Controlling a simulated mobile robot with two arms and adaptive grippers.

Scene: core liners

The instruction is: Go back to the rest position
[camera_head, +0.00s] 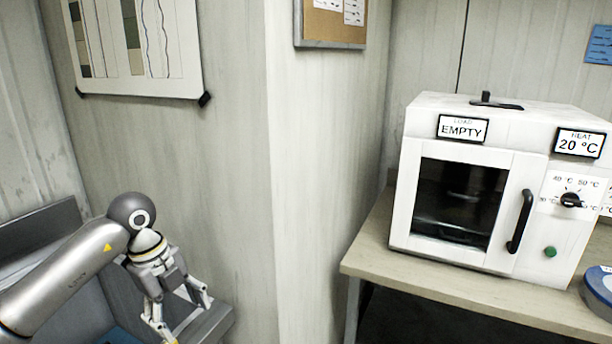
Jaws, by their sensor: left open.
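My left arm comes in from the lower left. My left gripper (182,318) points downward, open, with nothing seen between its fingers. It is in front of a grey ledge at the foot of the wall. My right gripper is not in this view.
A white oven (470,183) with its door shut stands on a wooden-topped table (450,292) at the right; its labels read EMPTY and 20 °C. A blue and grey round object (599,290) is at the right edge. A wall corner stands between arm and table.

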